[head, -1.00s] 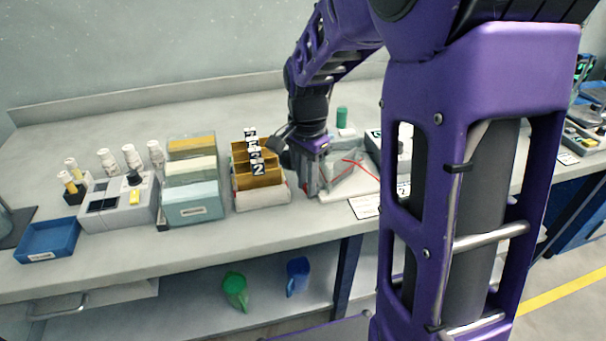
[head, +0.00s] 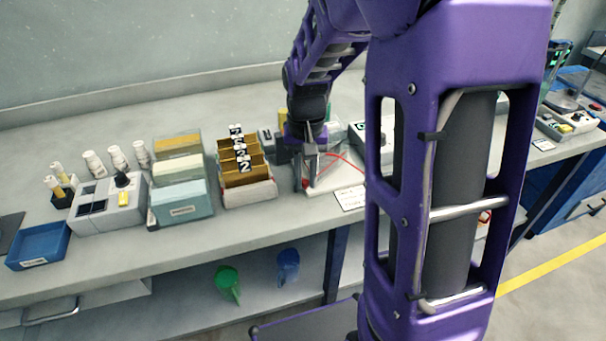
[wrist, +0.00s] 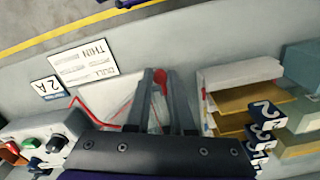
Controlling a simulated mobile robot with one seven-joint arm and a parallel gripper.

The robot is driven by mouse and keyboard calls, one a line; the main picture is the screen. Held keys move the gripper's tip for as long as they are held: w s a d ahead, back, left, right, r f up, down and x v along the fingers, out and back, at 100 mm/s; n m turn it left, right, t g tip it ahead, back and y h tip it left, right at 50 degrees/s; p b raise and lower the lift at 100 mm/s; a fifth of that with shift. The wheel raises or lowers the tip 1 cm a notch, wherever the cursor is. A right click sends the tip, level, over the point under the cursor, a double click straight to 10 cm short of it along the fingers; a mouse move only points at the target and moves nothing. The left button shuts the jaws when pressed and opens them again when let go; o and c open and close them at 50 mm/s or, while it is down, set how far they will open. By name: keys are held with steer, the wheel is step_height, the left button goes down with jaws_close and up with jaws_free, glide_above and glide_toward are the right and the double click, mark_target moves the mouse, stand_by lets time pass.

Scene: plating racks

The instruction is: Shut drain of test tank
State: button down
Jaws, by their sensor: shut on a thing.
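The test tank (head: 342,181) looks like a clear box on a pale base, with a red line along it. It stands right of the number-tagged rack, and my gripper hides part of it. My gripper (head: 301,188) points down at the tank's front left corner. In the wrist view my gripper (wrist: 160,78) has its fingers close together on a small red part (wrist: 159,77), which looks like the drain's handle. The fingers cover much of this part, so I cannot tell its angle. The clear tank wall (wrist: 122,100) is beside the fingers.
A rack (head: 250,192) with brown dividers and number tags stands close left of my gripper. A control box (head: 372,135) stands right of the tank. Label cards (head: 349,199) lie in front. The bench front edge is clear near the gripper.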

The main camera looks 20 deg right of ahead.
mark_target(306, 181)
stand_by(0.4)
steer(key=shift+d, duration=0.1)
steer(key=c, duration=0.8)
jaws_free()
steer(key=shift+r, duration=0.1)
step_height(306, 181, up, 17)
steer(key=p, duration=0.2)
steer(key=shift+r+p, duration=0.15)
steer(key=shift+p, duration=0.2)
